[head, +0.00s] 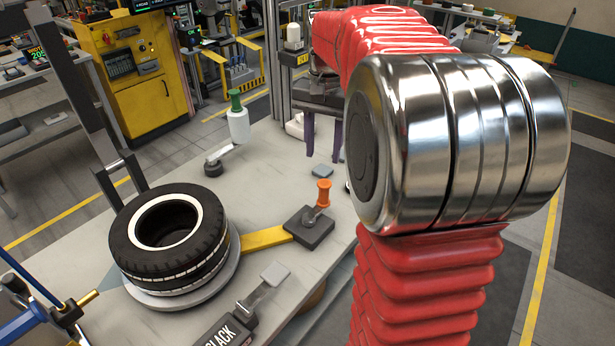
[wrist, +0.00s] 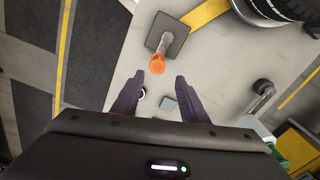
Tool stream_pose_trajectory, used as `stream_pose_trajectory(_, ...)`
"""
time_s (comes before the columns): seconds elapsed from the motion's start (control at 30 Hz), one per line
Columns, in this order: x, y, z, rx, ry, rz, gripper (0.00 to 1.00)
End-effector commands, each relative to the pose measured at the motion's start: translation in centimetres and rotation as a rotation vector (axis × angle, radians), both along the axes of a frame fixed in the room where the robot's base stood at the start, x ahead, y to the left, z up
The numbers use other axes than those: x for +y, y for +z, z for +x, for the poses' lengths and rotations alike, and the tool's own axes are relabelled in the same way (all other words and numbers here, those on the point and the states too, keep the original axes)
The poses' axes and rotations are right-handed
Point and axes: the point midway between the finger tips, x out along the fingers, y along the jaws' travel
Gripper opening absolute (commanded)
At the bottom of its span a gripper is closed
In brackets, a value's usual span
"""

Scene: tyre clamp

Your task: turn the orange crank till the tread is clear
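The orange crank knob (head: 323,192) stands upright on a short grey arm above a dark square block (head: 309,228) on the bench. It also shows in the wrist view (wrist: 157,64). A yellow bar (head: 264,238) runs from the block to the tyre's right side; whether it touches the tread cannot be told. The black tyre (head: 170,238) with a white ring lies flat on a round grey plate (head: 165,302). My gripper (head: 323,150) has purple fingers, open and empty, above the bench behind the crank. In the wrist view (wrist: 160,77), the knob appears just beyond the gap between the fingertips.
A white bottle with a green cap (head: 238,120) and a grey lever (head: 218,155) stand behind the tyre. Another lever (head: 265,285) and a black label reading "SLACK" (head: 228,335) are in front. A small blue-grey square (head: 322,171) lies near the crank.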

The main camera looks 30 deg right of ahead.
Motion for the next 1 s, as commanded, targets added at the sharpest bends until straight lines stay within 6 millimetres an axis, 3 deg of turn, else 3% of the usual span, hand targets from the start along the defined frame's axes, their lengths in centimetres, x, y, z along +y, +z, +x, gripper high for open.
stream_pose_trajectory(0.13, -1.1, -0.3, 0.3, 0.015, -0.034, 0.008, 0.40)
stream_pose_trajectory(0.57, -1.1, -0.6, 0.3, 0.016, -0.034, 0.008, 0.40)
stream_pose_trajectory(0.77, -1.1, -2.4, 0.3, 0.018, -0.034, 0.009, 0.40)
stream_pose_trajectory(1.0, -1.0, -6.0, 0.3, 0.017, -0.034, 0.009, 0.40)
